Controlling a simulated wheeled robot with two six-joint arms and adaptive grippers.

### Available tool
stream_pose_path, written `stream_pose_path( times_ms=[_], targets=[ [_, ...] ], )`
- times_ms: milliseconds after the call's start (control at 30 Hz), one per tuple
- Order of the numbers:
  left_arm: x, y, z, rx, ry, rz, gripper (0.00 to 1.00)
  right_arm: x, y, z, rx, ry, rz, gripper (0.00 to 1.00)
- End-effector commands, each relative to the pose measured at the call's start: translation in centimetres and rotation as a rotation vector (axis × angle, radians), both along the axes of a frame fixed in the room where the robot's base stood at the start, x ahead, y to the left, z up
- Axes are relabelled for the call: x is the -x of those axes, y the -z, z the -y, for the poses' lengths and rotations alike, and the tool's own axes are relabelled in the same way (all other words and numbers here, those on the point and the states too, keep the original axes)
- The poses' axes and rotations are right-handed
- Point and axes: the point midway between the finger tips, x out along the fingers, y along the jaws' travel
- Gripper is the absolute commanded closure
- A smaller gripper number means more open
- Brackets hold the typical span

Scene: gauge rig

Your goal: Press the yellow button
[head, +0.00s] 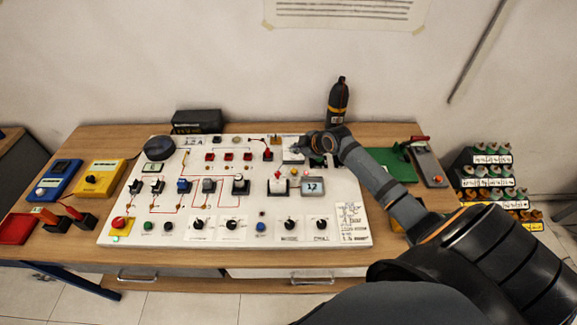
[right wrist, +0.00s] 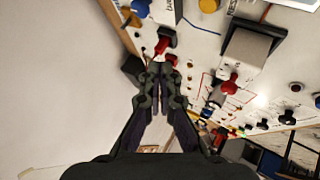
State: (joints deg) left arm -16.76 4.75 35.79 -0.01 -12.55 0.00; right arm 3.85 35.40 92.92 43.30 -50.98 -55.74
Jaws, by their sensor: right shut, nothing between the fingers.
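The white control panel (head: 340,194) lies on the wooden table and carries several knobs, switches and coloured buttons. I cannot single out a yellow button for certain. A red mushroom knob on a yellow base (head: 119,223) is at the panel's front left. My right gripper (head: 298,148) is over the panel's back right part, its fingers small and hard to see there. In the right wrist view, the right gripper (right wrist: 160,76) is shut and empty, its tips close to a red knob (right wrist: 170,60); contact cannot be told. My left gripper is not in view.
A dark bottle (head: 338,103) stands behind the panel, near my right arm. A black box (head: 197,121) is at the back left. A yellow device (head: 99,178) and a blue device (head: 59,178) lie left of the panel. A tiered rack (head: 484,172) stands at right.

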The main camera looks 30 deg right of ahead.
Motion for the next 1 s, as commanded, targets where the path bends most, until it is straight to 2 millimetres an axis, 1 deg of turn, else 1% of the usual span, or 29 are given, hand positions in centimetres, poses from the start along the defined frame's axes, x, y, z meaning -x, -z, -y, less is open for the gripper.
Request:
stream_pose_path(
  times_ms=[100, 200, 367, 467, 567, 700, 1000],
  targets=[
    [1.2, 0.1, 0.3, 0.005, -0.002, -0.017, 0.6, -0.1, 0.0, 0.1, 0.001, -0.001, 0.002, 1.0],
    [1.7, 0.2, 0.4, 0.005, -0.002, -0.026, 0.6, 0.0, 0.0, 0.1, 0.0, -0.001, 0.002, 1.0],
    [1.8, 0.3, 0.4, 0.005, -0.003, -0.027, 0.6, 0.0, 0.1, 0.1, 0.001, 0.0, 0.001, 1.0],
    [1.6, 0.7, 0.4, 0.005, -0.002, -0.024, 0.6, 0.0, 0.6, 0.0, 0.0, 0.0, 0.0, 1.0],
    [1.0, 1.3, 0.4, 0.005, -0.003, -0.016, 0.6, 0.0, 1.4, 0.0, 0.0, 0.0, 0.0, 1.0],
    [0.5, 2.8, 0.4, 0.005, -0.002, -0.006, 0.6, 0.0, 3.2, 0.0, 0.0, 0.0, 0.0, 1.0],
    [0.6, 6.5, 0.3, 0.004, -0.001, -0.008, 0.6, 0.0, 7.6, 0.0, 0.0, 0.001, 0.001, 1.0]
  ],
)
